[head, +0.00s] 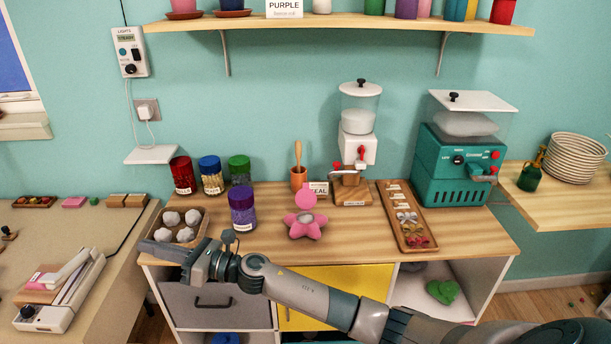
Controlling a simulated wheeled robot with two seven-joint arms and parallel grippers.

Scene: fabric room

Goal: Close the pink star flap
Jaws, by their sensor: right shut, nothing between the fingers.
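The pink star (296,229) sits on the wooden counter near its middle front. Its round pink flap (306,201) stands up at the back of the star, and a pale opening shows in the star's top. My right gripper (152,247) is shut and empty. It lies far to the left of the star, over the counter's front left edge by the tray of white balls. My right arm reaches across the front of the counter, below the star. My left gripper is not in view.
A purple-filled jar (243,210) stands left of the star. A tray of white balls (204,216) is further left. A wooden cup with a pestle (298,178) and a dispenser (357,150) stand behind. A long tray of bows (397,205) lies right. Counter beside the star is clear.

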